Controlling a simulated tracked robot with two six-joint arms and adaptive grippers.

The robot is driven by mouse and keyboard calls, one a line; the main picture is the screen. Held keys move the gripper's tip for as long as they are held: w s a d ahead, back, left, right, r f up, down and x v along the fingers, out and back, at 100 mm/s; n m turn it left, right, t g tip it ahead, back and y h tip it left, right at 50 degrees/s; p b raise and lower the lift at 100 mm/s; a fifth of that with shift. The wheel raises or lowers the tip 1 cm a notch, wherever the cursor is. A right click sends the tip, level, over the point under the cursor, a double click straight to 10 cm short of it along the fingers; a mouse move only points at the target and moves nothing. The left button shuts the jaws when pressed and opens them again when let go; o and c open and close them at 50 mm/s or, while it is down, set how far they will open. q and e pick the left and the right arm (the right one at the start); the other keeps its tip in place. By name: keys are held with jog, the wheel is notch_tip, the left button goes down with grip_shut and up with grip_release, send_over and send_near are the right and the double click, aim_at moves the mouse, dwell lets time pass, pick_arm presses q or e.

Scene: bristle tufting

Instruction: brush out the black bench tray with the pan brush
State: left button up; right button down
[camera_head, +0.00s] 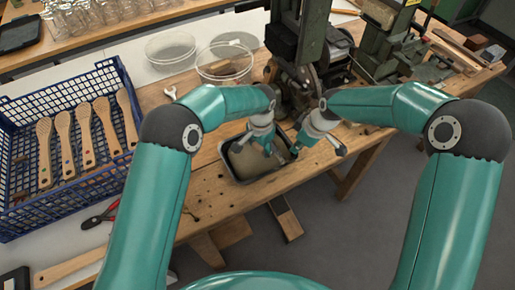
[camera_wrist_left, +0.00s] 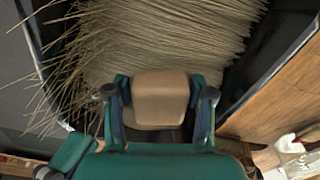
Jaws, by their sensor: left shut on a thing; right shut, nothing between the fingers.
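The black bench tray (camera_head: 232,171) sits on the wooden bench, with a pale mass of bristle fibre (camera_head: 250,160) inside. In the left wrist view the tray wall (camera_wrist_left: 262,85) runs along the right, and the straw-coloured fibres (camera_wrist_left: 165,40) fill the tray; some stick out over its left edge. My left gripper (camera_head: 269,148) is low over the tray, shut on a tan wooden block, which looks like the pan brush's handle (camera_wrist_left: 160,97). The brush's working end is hidden. My right gripper (camera_head: 301,143) is shut and empty near the tray's right side.
A blue crate (camera_head: 95,85) with several wooden brushes stands at left. Clear round dishes (camera_head: 224,62) lie behind the tray. A dark green machine (camera_head: 300,35) stands just behind the grippers. Red-handled pliers (camera_head: 97,217) lie at front left. The bench's front edge is close to the tray.

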pick_arm(q)
jog(key=shift+s+d, duration=0.35)
jog(key=shift+s, duration=0.25)
jog(key=shift+s+d, duration=0.35)
jog(key=shift+s, duration=0.25)
jog(key=shift+s+f, duration=0.1)
jog(key=shift+w+a, duration=0.45)
jog(key=shift+w, duration=0.35)
jog(key=shift+w+a, duration=0.45)
jog(key=shift+w, duration=0.35)
jog(key=shift+r, duration=3.65)
